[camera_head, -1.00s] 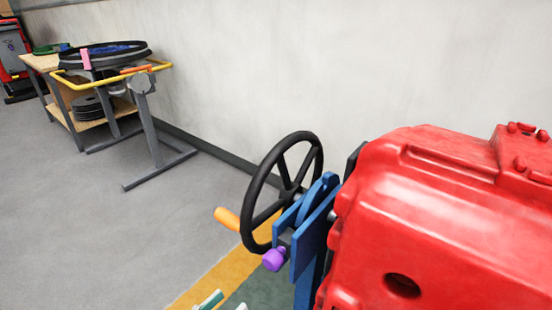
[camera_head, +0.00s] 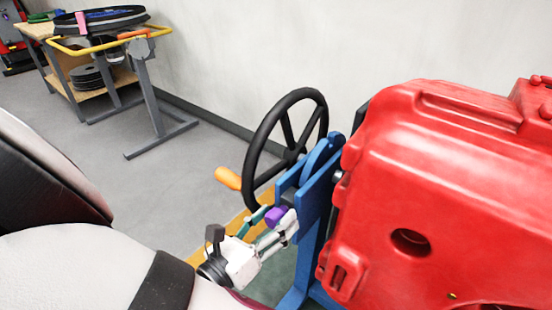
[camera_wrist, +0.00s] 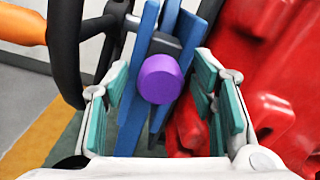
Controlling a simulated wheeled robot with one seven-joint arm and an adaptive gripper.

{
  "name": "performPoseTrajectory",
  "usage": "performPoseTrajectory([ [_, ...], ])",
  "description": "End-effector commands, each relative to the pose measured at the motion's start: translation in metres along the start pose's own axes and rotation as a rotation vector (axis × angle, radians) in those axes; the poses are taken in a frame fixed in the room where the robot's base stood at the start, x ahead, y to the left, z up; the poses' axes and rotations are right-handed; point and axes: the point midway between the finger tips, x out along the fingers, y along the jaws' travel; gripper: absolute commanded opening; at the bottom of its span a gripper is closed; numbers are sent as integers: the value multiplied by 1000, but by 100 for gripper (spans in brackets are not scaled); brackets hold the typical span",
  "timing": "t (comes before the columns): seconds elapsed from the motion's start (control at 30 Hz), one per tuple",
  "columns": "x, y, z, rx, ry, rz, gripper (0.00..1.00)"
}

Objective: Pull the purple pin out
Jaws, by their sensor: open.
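The purple pin (camera_head: 276,215) sticks out of the blue bracket (camera_head: 303,203) below the black handwheel (camera_head: 286,150). In the wrist view the round head of the purple pin (camera_wrist: 160,78) faces me near the middle. My gripper (camera_head: 270,227) is at the pin, and its teal-padded fingers (camera_wrist: 162,100) are open, one on each side of the pin head. Gaps show between the pin and both pads in the wrist view. The pin's shaft is hidden behind its head.
The red tank (camera_head: 440,190) stands close on the right of the bracket. The wheel's orange handle (camera_head: 228,178) juts out to the left, and in the wrist view the handle (camera_wrist: 22,24) is at upper left. A cart (camera_head: 100,45) stands by the wall. Open floor lies left.

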Motion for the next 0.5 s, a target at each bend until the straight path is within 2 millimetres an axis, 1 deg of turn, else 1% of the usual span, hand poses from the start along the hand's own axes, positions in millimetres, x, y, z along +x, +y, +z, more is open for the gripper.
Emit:
performPoseTrajectory([
  [0.1,4,0,0,0,1,0,52],
  [0.33,4,0,0,0,0,0,52],
  [0.37,4,0,0,0,0,0,47],
  [0.4,4,0,0,0,0,0,38],
  [0.47,4,0,0,0,0,0,24],
  [0.5,4,0,0,0,0,0,15],
])
